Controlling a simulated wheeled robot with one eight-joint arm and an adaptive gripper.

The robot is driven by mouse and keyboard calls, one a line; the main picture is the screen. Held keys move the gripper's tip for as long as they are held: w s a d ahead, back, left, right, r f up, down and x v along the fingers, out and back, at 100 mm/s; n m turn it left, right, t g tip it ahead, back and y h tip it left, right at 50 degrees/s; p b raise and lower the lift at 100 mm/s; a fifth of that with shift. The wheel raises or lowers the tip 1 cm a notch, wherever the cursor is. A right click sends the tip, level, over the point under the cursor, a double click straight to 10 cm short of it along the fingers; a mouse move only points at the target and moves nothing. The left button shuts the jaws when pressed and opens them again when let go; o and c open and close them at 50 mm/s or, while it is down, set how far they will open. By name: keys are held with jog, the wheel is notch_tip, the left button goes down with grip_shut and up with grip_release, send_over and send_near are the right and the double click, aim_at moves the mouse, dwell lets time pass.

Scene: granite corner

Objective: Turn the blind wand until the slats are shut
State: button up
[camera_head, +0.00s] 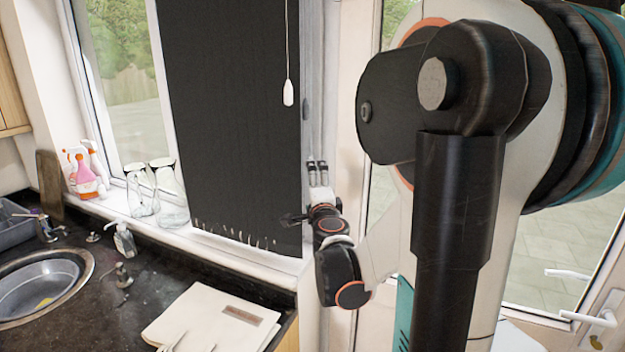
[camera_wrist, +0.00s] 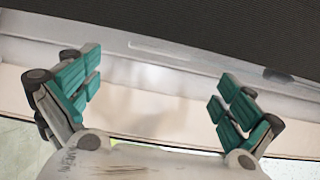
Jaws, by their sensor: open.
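The dark blind (camera_head: 235,110) hangs over the window in the head view; its separate slats and their tilt cannot be made out. It also fills the top of the wrist view (camera_wrist: 220,25). A white pull on a cord (camera_head: 288,93) hangs in front of the blind. A thin grey piece (camera_head: 306,108) at the blind's right edge may be the wand, but I cannot tell. My gripper (camera_head: 317,163) points upward beside the blind's lower right edge. In the wrist view its teal-padded fingers (camera_wrist: 156,78) are wide apart with nothing between them.
Glass bottles (camera_head: 170,190) and spray bottles (camera_head: 85,172) stand on the sill left of the blind. Below are a sink (camera_head: 45,285), a soap dispenser (camera_head: 124,240) and a pale board (camera_head: 215,318) on the dark counter. A glazed door with a white handle (camera_head: 590,318) is at right.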

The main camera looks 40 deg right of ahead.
jog(key=shift+v, duration=2)
